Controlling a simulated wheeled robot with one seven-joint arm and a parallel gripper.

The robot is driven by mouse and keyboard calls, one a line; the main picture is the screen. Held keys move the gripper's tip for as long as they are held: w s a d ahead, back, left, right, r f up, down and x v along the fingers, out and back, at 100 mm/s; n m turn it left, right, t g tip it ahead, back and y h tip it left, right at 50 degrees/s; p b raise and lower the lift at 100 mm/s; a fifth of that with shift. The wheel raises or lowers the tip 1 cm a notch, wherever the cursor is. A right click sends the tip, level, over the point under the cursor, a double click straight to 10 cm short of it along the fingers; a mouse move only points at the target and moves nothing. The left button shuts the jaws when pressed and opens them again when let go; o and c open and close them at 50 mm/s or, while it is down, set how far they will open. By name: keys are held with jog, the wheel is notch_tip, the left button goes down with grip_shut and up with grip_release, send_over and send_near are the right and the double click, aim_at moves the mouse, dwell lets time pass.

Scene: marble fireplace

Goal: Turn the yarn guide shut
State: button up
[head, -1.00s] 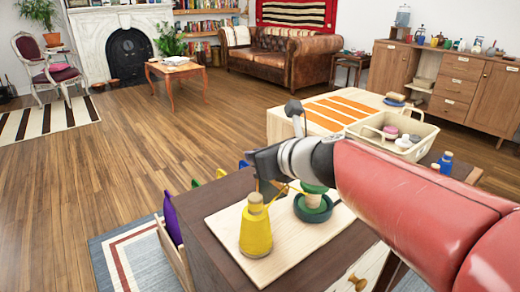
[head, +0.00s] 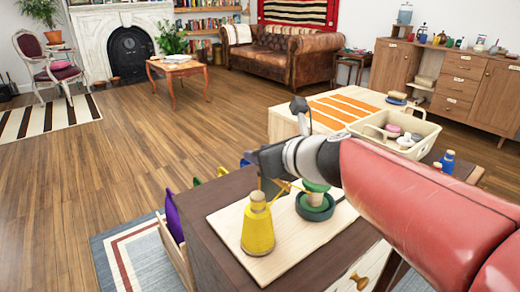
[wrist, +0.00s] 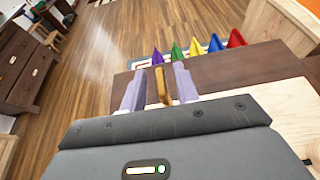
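A yellow yarn cone (head: 258,228) with a wooden top stands on a pale board (head: 290,250). A yellow strand runs from it toward a green-and-tan spool (head: 316,196) in a dark green dish (head: 315,209). The yarn guide looks like the small golden piece (head: 283,186) between cone and spool, partly hidden under my arm. In the wrist view an upright golden-tan piece (wrist: 162,85), seemingly the guide, stands between the fingers of my gripper (wrist: 160,88). The fingers are apart, with a gap on its left side; contact on the right is unclear.
The board lies on a dark brown cabinet top (wrist: 235,70). Purple, green, yellow, blue and red pointed pieces (wrist: 195,48) line up beyond its edge. Open wooden floor (head: 110,150) lies to the left.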

aim_at(283, 184)
jog(key=v, duration=0.7)
jog(key=shift+s+d, duration=0.1)
